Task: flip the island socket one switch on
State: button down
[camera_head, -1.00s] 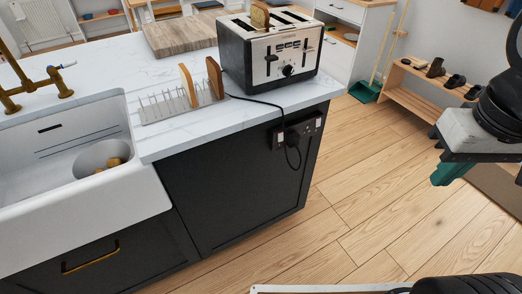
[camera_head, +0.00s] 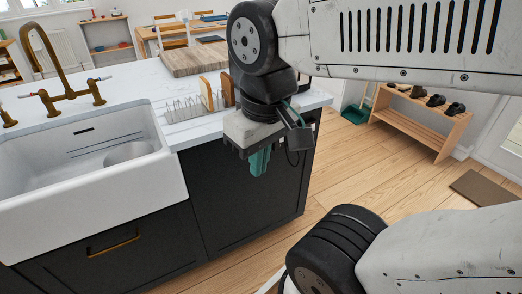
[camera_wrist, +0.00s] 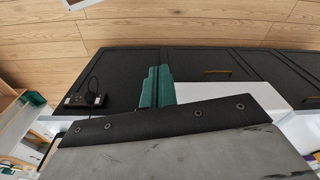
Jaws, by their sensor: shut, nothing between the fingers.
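The island socket (camera_wrist: 84,101) is a dark double plate on the island's dark end panel, at the left of the wrist view. A black plug and looping cord sit on it. The switches are too small there to tell their positions. In the head view my wrist hides most of the socket; a bit of cord shows beside it. My gripper (camera_head: 260,160) has teal fingers pressed together and empty, pointing down in front of the panel, left of the socket. The fingers (camera_wrist: 157,87) also show in the wrist view, to the right of the socket and apart from it.
The white worktop (camera_head: 200,130) overhangs the island's dark front (camera_head: 240,205). The toaster is mostly hidden behind my arm. A shoe rack (camera_head: 425,120) stands right, with clear wooden floor before it.

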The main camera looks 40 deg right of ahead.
jog(key=shift+a, duration=0.1)
jog(key=w+d+f+n+t+h, duration=0.1)
jog(key=w+d+f+n+t, duration=0.15)
jog(key=w+d+f, duration=0.4)
jog(key=w+d+f+n+t+h, duration=0.1)
jog(key=w+d+f+n+h, duration=0.15)
jog(key=w+d, duration=0.65)
jog(key=w+d+f+n+t+h, duration=0.1)
jog(key=w+d+f+n+t, duration=0.3)
jog(key=d, duration=0.6)
jog(key=d+f+n+t+y, duration=0.15)
jog(key=d+f+n, duration=0.25)
jog(key=d+f, duration=0.6)
jog(key=s+f+n+t, duration=0.2)
jog(key=s+f+t, duration=0.3)
jog(key=s+f, duration=0.1)
jog(key=shift+s+d+t+h, duration=0.15)
jog(key=shift+s+t+h, duration=0.25)
